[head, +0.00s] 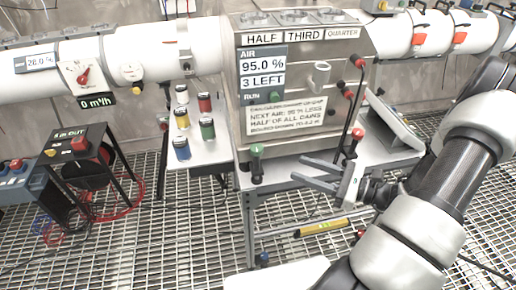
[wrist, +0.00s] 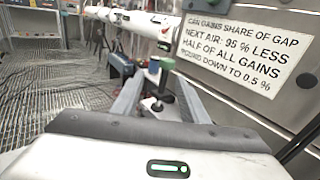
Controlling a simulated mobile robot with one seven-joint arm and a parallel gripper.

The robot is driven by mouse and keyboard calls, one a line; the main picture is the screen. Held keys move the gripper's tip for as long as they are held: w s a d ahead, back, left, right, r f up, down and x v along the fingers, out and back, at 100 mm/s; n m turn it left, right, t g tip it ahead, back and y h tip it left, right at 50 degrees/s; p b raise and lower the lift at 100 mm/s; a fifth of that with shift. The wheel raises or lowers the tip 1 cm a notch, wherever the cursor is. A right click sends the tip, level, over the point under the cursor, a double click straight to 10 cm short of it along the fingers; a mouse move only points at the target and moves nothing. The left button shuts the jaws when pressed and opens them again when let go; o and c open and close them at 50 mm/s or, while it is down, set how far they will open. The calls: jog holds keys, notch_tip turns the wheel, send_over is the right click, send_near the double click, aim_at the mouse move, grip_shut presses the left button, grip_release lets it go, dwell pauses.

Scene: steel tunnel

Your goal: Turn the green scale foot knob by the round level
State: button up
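The green knob (head: 257,150) tops a dark upright post at the front left corner of the grey machine's stand. In the wrist view the green knob (wrist: 167,64) shows ahead, between the lines of my two fingers. My gripper (head: 299,168) is open and empty, to the right of the knob and apart from it, with its fingers pointing left toward it. In the wrist view my gripper (wrist: 155,88) has its fingers spread. I cannot make out a round level for certain; a small pale and dark item (wrist: 152,105) sits low between the fingers.
A red-topped post (head: 357,134) stands at the stand's right. The machine's front panel (head: 290,115) rises close behind the gripper. Several coloured cans (head: 207,128) stand on a white side shelf at left. A yellow bar (head: 322,228) lies below, over the grating.

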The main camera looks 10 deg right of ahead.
aim_at(257, 147)
jog(key=shift+m+t, duration=0.6)
jog(key=shift+m, duration=0.1)
jog(key=x, duration=0.5)
jog(key=f+x, duration=0.1)
jog(key=x, duration=0.5)
jog(key=p+x, duration=0.1)
jog(key=x, duration=0.4)
jog(key=shift+w+d+f, duration=0.1)
jog(key=shift+w+f, duration=0.2)
jog(key=shift+w, duration=0.2)
jog(key=shift+c, duration=0.2)
jog(key=c, duration=0.7)
jog(key=shift+g, duration=0.3)
